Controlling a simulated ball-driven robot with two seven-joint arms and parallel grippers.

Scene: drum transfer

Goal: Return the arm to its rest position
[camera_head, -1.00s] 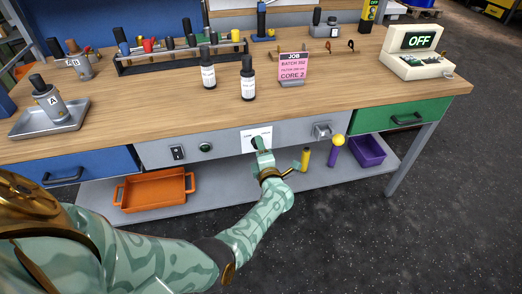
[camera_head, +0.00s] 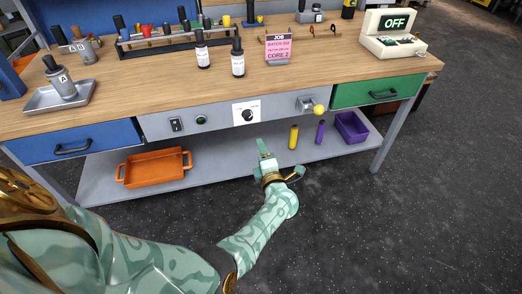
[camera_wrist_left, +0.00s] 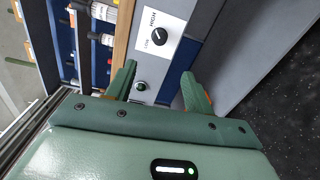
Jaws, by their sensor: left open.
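My left arm comes in from the lower left of the head view. Its gripper (camera_head: 264,154) is in front of the bench, below the grey front panel and apart from it. In the left wrist view the two green fingers (camera_wrist_left: 164,88) stand apart with nothing between them. A black knob (camera_head: 248,115) on a white plate marked LOW and HIGH is on the panel above the gripper. The knob (camera_wrist_left: 159,37) also shows ahead of the fingers in the left wrist view, not touched. My right gripper is not in view.
The wooden bench top (camera_head: 150,95) holds bottles, a metal tray (camera_head: 60,98), a pink job card (camera_head: 278,48) and a device reading OFF (camera_head: 393,36). An orange tray (camera_head: 153,168) and a purple bin (camera_head: 351,127) sit on the lower shelf. Dark floor right of my arm is free.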

